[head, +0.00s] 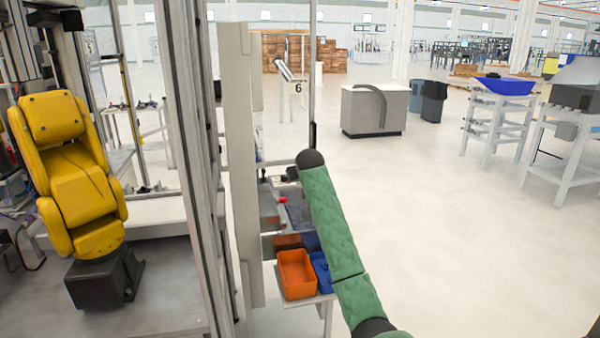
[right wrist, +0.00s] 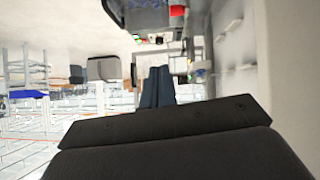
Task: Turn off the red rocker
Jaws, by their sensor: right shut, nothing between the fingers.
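A small red part (head: 282,200) sits on the workstation in the head view, just left of my green right arm. I cannot tell its shape or whether it is the rocker. In the right wrist view, which looks upside down, a red block (right wrist: 177,10) shows at the top edge. A smaller red spot (right wrist: 138,38) sits near a green one below it; rocker positions are too small to read. My right gripper (right wrist: 158,84) is shut and empty, its dark fingers apart from the red parts. In the head view I cannot make it out clearly. My left gripper is out of view.
An orange bin (head: 297,273) and a blue bin (head: 322,270) stand at the workstation's near end. A pale upright panel (head: 238,150) borders it on the left. A yellow robot arm (head: 75,180) stands at far left. Open floor (head: 450,220) lies to the right.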

